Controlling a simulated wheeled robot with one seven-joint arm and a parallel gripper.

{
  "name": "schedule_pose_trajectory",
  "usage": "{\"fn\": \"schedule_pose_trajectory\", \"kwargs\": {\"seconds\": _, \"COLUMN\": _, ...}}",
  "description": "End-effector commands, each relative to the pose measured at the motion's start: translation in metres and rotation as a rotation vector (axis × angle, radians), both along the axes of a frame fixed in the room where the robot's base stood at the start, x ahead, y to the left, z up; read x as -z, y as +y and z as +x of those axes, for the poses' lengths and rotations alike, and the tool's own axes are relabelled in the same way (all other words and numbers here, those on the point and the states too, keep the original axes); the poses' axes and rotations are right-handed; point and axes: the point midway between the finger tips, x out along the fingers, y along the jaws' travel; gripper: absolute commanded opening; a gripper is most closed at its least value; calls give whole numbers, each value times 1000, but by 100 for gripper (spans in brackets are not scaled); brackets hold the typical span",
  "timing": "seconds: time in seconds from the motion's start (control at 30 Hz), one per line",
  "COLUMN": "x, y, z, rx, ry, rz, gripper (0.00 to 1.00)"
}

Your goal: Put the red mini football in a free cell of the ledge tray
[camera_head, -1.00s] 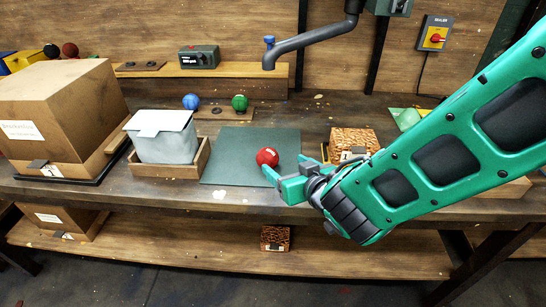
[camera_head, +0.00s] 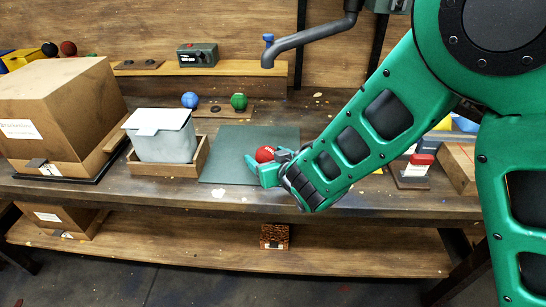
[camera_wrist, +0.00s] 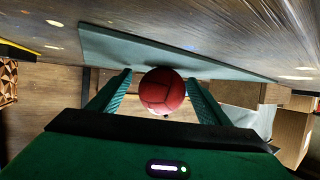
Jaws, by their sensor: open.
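The red mini football (camera_head: 265,153) rests on the dark green mat (camera_head: 228,150), partly hidden by my gripper in the head view. My gripper (camera_head: 263,161) is open and low over the mat. In the wrist view the red ball (camera_wrist: 161,91) sits between the two spread fingers (camera_wrist: 160,84); whether either finger touches it I cannot tell. A flat tray with dark round cells, likely the ledge tray (camera_head: 139,69), lies on the raised back ledge. Its visible cells look empty.
A wooden holder (camera_head: 215,113) behind the mat bears a blue ball (camera_head: 190,100) and a green ball (camera_head: 238,102). A grey bin (camera_head: 162,140) and a large cardboard box (camera_head: 55,110) stand left. A pipe (camera_head: 310,42) hangs above.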

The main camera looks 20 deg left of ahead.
Motion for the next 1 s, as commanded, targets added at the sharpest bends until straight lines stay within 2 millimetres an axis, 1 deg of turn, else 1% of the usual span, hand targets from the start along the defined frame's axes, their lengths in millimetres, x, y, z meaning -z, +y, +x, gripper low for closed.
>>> {"fn": "schedule_pose_trajectory", "kwargs": {"seconds": 0.07, "x": 0, "y": 0, "z": 0, "rx": 0, "ry": 0, "rz": 0, "gripper": 71}}
{"fn": "schedule_pose_trajectory", "kwargs": {"seconds": 0.1, "x": 0, "y": 0, "z": 0, "rx": 0, "ry": 0, "rz": 0, "gripper": 68}}
{"fn": "schedule_pose_trajectory", "kwargs": {"seconds": 0.27, "x": 0, "y": 0, "z": 0, "rx": 0, "ry": 1, "rz": 1, "gripper": 30}}
{"fn": "schedule_pose_trajectory", "kwargs": {"seconds": 0.3, "x": 0, "y": 0, "z": 0, "rx": 0, "ry": 1, "rz": 1, "gripper": 25}}
{"fn": "schedule_pose_trajectory", "kwargs": {"seconds": 0.33, "x": 0, "y": 0, "z": 0, "rx": 0, "ry": 1, "rz": 1, "gripper": 25}}
{"fn": "schedule_pose_trajectory", "kwargs": {"seconds": 0.37, "x": -1, "y": 0, "z": 0, "rx": 0, "ry": 0, "rz": 1, "gripper": 21}}
{"fn": "schedule_pose_trajectory", "kwargs": {"seconds": 0.6, "x": -2, "y": -1, "z": 1, "rx": 2, "ry": 0, "rz": 2, "gripper": 21}}
{"fn": "schedule_pose_trajectory", "kwargs": {"seconds": 0.77, "x": -9, "y": -1, "z": 1, "rx": 2, "ry": -1, "rz": 4, "gripper": 21}}
{"fn": "schedule_pose_trajectory", "kwargs": {"seconds": 0.87, "x": -18, "y": -1, "z": 1, "rx": 3, "ry": 0, "rz": 4, "gripper": 21}}
{"fn": "schedule_pose_trajectory", "kwargs": {"seconds": 1.0, "x": -38, "y": -1, "z": 1, "rx": 4, "ry": -2, "rz": 7, "gripper": 21}}
